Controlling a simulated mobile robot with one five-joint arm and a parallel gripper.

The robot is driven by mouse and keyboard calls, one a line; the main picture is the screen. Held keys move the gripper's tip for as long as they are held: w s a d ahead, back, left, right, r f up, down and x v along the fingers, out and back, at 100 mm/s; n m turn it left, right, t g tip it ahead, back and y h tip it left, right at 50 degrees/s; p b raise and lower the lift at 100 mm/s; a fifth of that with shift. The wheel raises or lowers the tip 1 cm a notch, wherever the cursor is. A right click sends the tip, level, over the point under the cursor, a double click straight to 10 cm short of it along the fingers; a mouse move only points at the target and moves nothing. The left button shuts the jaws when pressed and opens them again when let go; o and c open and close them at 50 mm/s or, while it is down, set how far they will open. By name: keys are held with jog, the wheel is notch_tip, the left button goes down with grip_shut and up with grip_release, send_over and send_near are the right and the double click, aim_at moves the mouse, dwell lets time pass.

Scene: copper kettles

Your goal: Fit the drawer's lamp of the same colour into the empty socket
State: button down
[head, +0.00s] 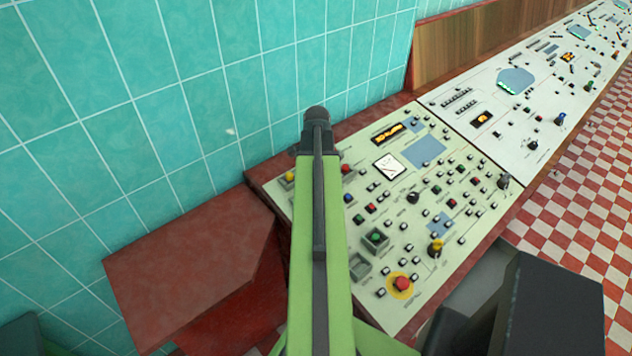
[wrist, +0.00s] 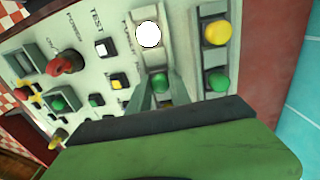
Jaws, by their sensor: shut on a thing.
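In the wrist view my gripper (wrist: 161,82) is shut on a green lamp (wrist: 160,84), held between the two fingers in front of the panel. A grey rectangular holder (wrist: 152,60) lies just behind it, with a bright white disc (wrist: 147,33) at its top. I cannot tell whether the green lamp is seated or held just above. To the right, another holder carries a yellow lamp (wrist: 217,32) and a green lamp (wrist: 218,80). In the head view my arm hides the fingers and held lamp. A drawer cannot be made out.
The pale control panel (head: 430,210) has many buttons and knobs, with a red mushroom button (head: 402,284) near its front. A yellow lamp (head: 290,177) sits at its far left. A teal tiled wall (head: 150,110) rises behind. A dark red desk part (head: 185,260) stands left.

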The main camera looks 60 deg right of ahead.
jog(key=shift+f, duration=0.25)
jog(key=shift+r, duration=0.15)
jog(key=shift+r+p, duration=0.5)
jog(key=shift+r, duration=0.05)
jog(key=shift+f+b, duration=0.65)
dwell(1.1)
jog(key=c, duration=1.1)
grip_release()
jog(key=shift+r, duration=0.1)
notch_tip(320, 180, up, 8)
jog(key=p, duration=0.8)
